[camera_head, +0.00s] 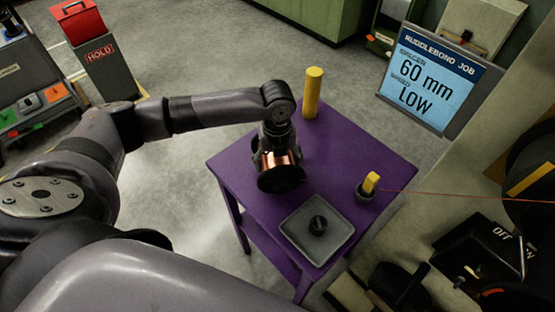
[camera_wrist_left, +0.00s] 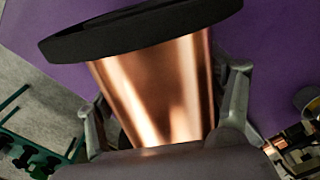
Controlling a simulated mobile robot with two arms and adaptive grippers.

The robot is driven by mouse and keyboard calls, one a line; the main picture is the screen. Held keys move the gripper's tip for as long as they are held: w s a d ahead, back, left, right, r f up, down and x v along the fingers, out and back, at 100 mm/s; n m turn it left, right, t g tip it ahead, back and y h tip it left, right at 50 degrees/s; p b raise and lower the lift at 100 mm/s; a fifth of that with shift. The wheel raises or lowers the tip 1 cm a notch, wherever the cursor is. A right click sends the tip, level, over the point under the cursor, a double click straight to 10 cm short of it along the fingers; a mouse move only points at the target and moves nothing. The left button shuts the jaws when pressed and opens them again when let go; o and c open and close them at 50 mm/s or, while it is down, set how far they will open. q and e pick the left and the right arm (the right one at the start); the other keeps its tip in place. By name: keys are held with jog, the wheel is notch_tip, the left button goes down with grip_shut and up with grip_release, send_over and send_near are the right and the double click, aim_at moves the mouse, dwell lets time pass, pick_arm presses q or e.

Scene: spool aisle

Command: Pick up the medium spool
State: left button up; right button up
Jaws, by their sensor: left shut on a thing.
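A spool with copper winding and black flanges (camera_head: 281,180) is at the left part of the purple table (camera_head: 369,149) in the head view. My left gripper (camera_head: 275,150) reaches down onto it from above and is shut around it. In the left wrist view the copper winding (camera_wrist_left: 160,90) lies between the two fingers of my left gripper (camera_wrist_left: 165,115), with a black flange beyond. I cannot tell whether the spool touches the table. No other spool of its kind shows for comparing size. My right gripper is not in view.
A yellow post (camera_head: 313,92) stands at the table's back edge. A grey tray (camera_head: 337,215) with a black knob and a small holder with a yellow block (camera_head: 371,182) are to the right. A screen (camera_head: 428,85) reads 60 mm, LOW.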

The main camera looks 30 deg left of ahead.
pick_arm(q)
jog(key=c, duration=1.2)
jog(key=shift+w+r, duration=0.1)
jog(key=shift+w, duration=0.05)
jog(key=shift+c, duration=0.5)
